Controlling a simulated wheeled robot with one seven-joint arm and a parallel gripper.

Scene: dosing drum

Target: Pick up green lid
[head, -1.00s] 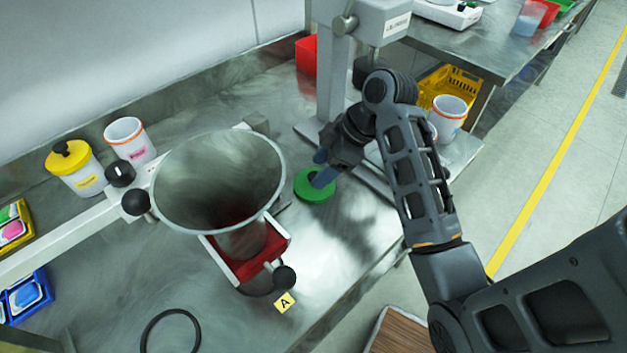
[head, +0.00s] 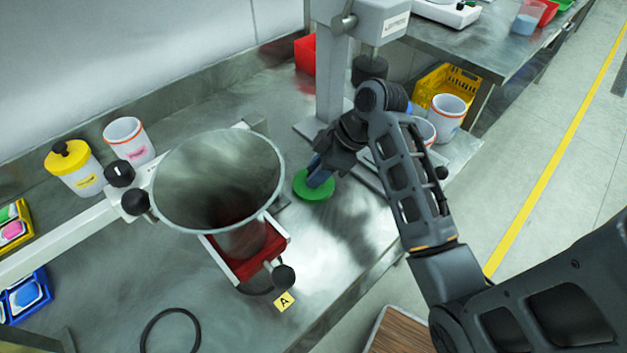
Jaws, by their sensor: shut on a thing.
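The green lid (head: 314,190) is a round disc on the steel bench, just right of the large metal funnel. My gripper (head: 317,176) is over the lid from above, with its blue-grey fingers shut on the lid's raised middle. The fingers and wrist hide part of the lid's far side. I cannot tell whether the lid touches the bench or is slightly above it.
The metal funnel (head: 218,185) stands close to the left, above a red frame (head: 268,255). A grey press column (head: 331,75) rises behind my gripper. A yellow-lidded jar (head: 76,168) and a white cup (head: 129,141) stand at the left.

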